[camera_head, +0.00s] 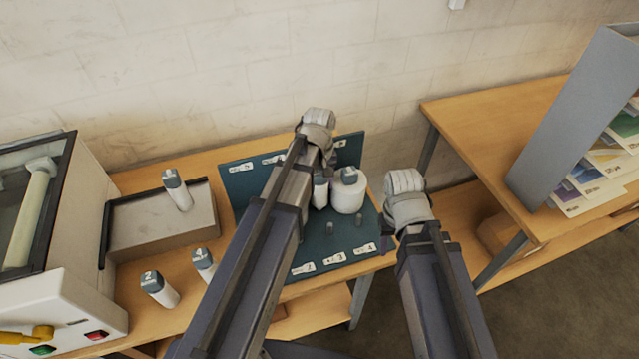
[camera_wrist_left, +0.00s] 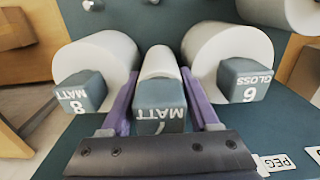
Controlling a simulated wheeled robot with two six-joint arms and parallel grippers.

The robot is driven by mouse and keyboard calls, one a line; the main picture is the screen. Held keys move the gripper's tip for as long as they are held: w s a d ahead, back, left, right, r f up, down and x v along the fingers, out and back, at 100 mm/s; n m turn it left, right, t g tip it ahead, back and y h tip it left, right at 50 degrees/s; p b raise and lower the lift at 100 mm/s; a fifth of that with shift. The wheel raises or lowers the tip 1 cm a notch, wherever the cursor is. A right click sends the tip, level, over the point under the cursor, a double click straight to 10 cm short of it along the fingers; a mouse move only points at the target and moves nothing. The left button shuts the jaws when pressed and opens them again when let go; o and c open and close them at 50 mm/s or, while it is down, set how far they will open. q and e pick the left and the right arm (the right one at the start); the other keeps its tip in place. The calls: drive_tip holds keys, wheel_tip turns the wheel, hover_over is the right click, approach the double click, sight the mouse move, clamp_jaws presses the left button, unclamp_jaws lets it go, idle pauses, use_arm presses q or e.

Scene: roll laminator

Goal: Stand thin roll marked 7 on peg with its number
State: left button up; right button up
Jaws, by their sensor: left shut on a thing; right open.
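The thin white roll marked 7 MATT (camera_wrist_left: 160,64), with a grey cap, is between the purple fingers of my left gripper (camera_wrist_left: 160,100), which is shut on it. In the head view a thin roll (camera_head: 320,192) shows just below my left gripper (camera_head: 322,160), partly behind the arm. It is over the dark teal peg board (camera_head: 309,252), between thick rolls marked 8 MATT (camera_wrist_left: 102,50) and 6 GLOSS (camera_wrist_left: 228,48). Its foot and any peg under it are hidden.
A thick roll (camera_head: 348,194) stands at the board's right, near short bare pegs (camera_head: 330,228). Several rolls stand left, including one marked 2 (camera_head: 160,289) and one on a grey block (camera_head: 177,189). The laminator (camera_head: 60,240) is far left, another table (camera_head: 500,130) right.

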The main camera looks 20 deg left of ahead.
use_arm(q)
drive_tip(key=shift+f+b, duration=0.45)
drive_tip(key=shift+f+b, duration=0.95)
drive_tip(key=shift+s+f, duration=0.1)
drive_tip(key=shift+s+d+b, duration=0.15)
drive_tip(key=shift+s+b, duration=0.05)
drive_tip(key=shift+b, duration=0.1)
